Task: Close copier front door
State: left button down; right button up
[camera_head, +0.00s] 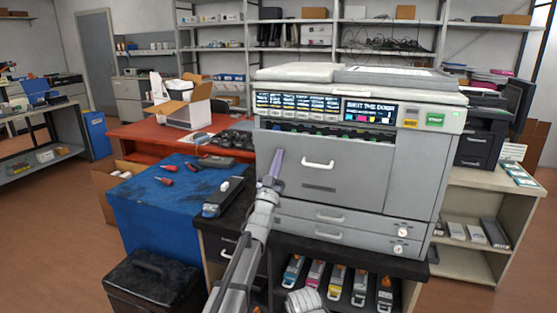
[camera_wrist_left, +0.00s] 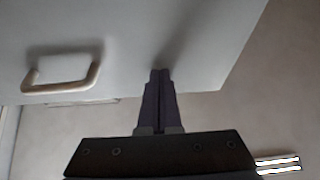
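The grey copier (camera_head: 420,165) stands on a black-topped stand. Its front door (camera_head: 345,180), with a white handle (camera_head: 318,163), is up but not flush. A dark gap with small green and blue parts shows along its top edge. My left gripper (camera_head: 277,158) is at the left part of the door, left of the handle. In the left wrist view its two fingers (camera_wrist_left: 160,74) are together with nothing visible between them, and their tips are at or very near the door face (camera_wrist_left: 125,25). The handle also shows there (camera_wrist_left: 62,78). Contact is unclear. My right gripper is out of view.
Two drawers (camera_head: 330,216) lie below the door. Several toner cartridges (camera_head: 313,273) stand in the stand's shelf. A dark cartridge (camera_head: 223,197) lies left of the copier. A blue-covered table (camera_head: 150,205) with red-handled tools and a black box (camera_head: 150,285) are further left.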

pick_arm(q)
jog(key=shift+w+d+r+p, duration=0.2)
jog(key=shift+w+d, duration=0.05)
jog(key=shift+w, duration=0.55)
jog(key=shift+w+d+r+p, duration=0.15)
jog(key=shift+w+d, duration=0.05)
jog(key=shift+w, duration=0.55)
jog(key=shift+w+d+r+p, duration=0.2)
jog(key=shift+w+d, duration=0.05)
jog(key=shift+w, duration=0.55)
jog(key=s+a, duration=0.3)
jog(key=s, duration=0.6)
jog(key=shift+s, duration=0.35)
